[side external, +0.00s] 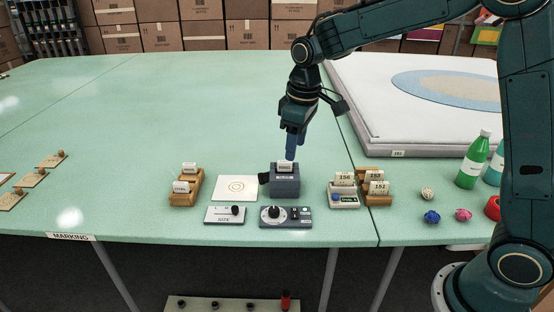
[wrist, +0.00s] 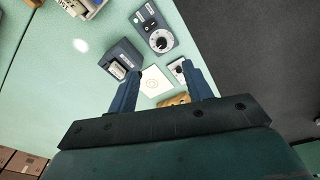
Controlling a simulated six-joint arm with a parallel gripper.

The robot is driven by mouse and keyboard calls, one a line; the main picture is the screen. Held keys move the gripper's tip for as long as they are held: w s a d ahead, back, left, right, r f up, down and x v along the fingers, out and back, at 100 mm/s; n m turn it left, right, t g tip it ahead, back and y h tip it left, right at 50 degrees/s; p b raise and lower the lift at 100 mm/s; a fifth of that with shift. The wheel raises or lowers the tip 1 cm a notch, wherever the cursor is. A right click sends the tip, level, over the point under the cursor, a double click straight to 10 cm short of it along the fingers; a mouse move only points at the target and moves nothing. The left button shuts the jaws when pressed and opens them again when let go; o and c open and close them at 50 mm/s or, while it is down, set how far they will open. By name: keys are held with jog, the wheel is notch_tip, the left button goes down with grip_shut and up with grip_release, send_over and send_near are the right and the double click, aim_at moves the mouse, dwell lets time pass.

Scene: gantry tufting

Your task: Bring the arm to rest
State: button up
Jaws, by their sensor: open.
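My gripper (side external: 293,149) hangs from my arm just above a dark blue-grey block device (side external: 285,182) that has a white card in its top. In the wrist view my gripper (wrist: 164,92) shows its two blue fingers spread apart with nothing between them. The block device (wrist: 122,58) lies beyond the left finger there. A white sheet with printed rings (wrist: 154,84) shows between the fingers. In the side view one finger hides the other. I cannot tell the exact height of the fingertips above the device.
A dial panel (side external: 286,217) and a size slider panel (side external: 225,215) lie in front. Wooden card holders stand left (side external: 187,188) and right (side external: 375,187), with a numbered card device (side external: 343,195) beside the right one. Bottles (side external: 473,162) stand far right. The green table (side external: 150,120) is clear behind.

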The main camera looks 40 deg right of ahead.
jog(key=s+d+r+m+t, duration=0.2)
jog(key=s+r, duration=0.6)
jog(key=s, duration=0.6)
jog(key=s+m+t, duration=0.2)
jog(key=s, duration=1)
jog(key=shift+s+d+f+m, duration=0.25)
jog(key=shift+s+f+m, duration=0.05)
jog(key=shift+s+f, duration=0.15)
jog(key=shift+w, duration=0.1)
